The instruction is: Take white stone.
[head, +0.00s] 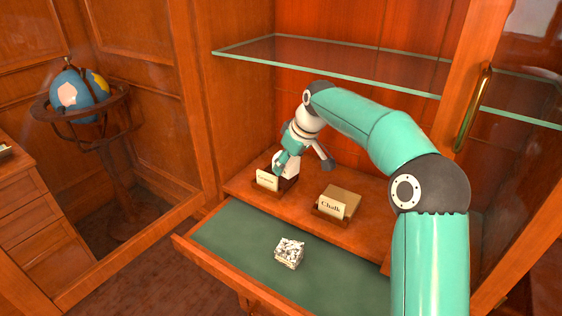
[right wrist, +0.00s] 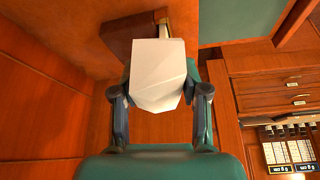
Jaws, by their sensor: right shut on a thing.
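The white stone (right wrist: 158,75) is pale and faceted, and it fills the space between the fingers of my right gripper (right wrist: 160,98) in the right wrist view. In the head view the white stone (head: 291,165) is partly hidden by the fingers of my right gripper (head: 303,160). My right gripper is shut on it, at a small dark wooden stand with a pale label card (head: 267,180), whose writing is too small to read. I cannot tell whether the stone touches the stand. My left gripper is not in view.
A second wooden stand (head: 343,196) has a card reading "Chalk". A black-and-white speckled block (head: 289,253) lies in the open green-lined drawer (head: 235,240). A glass shelf (head: 350,68) spans above the arm. A door with a brass handle (head: 472,108) stands right.

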